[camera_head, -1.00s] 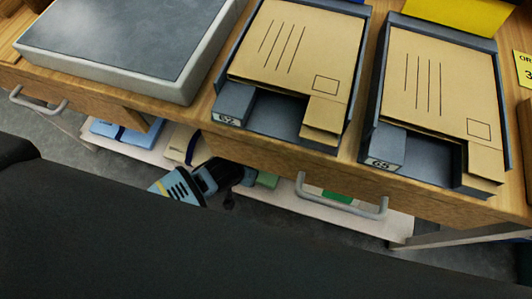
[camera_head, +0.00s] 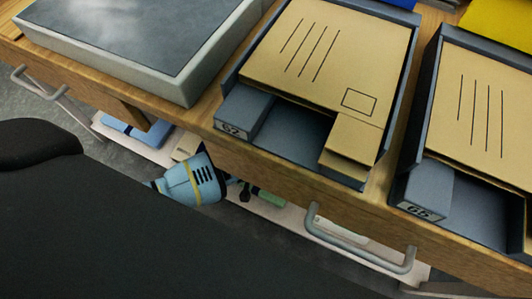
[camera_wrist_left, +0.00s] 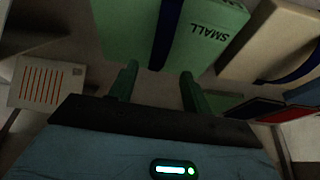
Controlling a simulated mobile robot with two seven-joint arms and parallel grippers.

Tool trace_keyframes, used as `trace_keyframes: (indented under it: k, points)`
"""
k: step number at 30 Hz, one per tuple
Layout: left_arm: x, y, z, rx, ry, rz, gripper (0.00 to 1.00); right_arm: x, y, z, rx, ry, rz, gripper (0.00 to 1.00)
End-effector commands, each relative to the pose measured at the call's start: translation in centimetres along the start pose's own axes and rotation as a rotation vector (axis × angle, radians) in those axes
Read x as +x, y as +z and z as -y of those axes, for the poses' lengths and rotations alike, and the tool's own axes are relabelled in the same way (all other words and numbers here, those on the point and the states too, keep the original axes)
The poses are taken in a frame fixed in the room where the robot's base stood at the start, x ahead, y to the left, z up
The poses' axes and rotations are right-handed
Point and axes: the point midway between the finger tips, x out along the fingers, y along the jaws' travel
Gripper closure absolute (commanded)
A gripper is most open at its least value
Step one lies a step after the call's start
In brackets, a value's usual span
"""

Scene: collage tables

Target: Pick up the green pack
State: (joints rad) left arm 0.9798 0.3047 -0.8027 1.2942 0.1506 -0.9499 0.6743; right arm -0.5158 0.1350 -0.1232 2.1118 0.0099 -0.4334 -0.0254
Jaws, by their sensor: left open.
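The green pack (camera_wrist_left: 208,30), marked SMALL and crossed by a dark blue band, fills the top middle of the left wrist view. My left gripper (camera_wrist_left: 160,82) is open and empty, its two fingers pointing at the pack's near edge. The band lies roughly in line with the space between them. I cannot tell the exact gap to the pack. In the head view my left gripper (camera_head: 240,189) reaches beneath the wooden table, its fingertips partly hidden. My right gripper is not in view.
The table edge and a drawer handle (camera_head: 360,242) overhang the low shelf (camera_head: 290,213). A cream pack (camera_wrist_left: 268,42), a red item (camera_wrist_left: 258,108) and a lined card (camera_wrist_left: 46,84) lie around the pack. Trays with brown envelopes (camera_head: 330,45) stand above.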

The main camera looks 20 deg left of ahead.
Motion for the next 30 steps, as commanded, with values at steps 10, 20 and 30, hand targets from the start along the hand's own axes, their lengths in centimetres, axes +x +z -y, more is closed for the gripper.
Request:
trace_keyframes:
  k: [10,20,30]
  points:
    - [3.9,0.5,-0.1,0.001,-0.001,0.003,0.51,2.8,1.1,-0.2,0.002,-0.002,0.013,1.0]
    - [5.1,0.3,-0.1,0.0,0.0,0.001,0.51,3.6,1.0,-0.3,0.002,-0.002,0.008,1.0]
    - [5.1,0.3,-0.1,0.0,0.0,0.001,0.88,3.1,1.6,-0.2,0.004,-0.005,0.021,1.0]
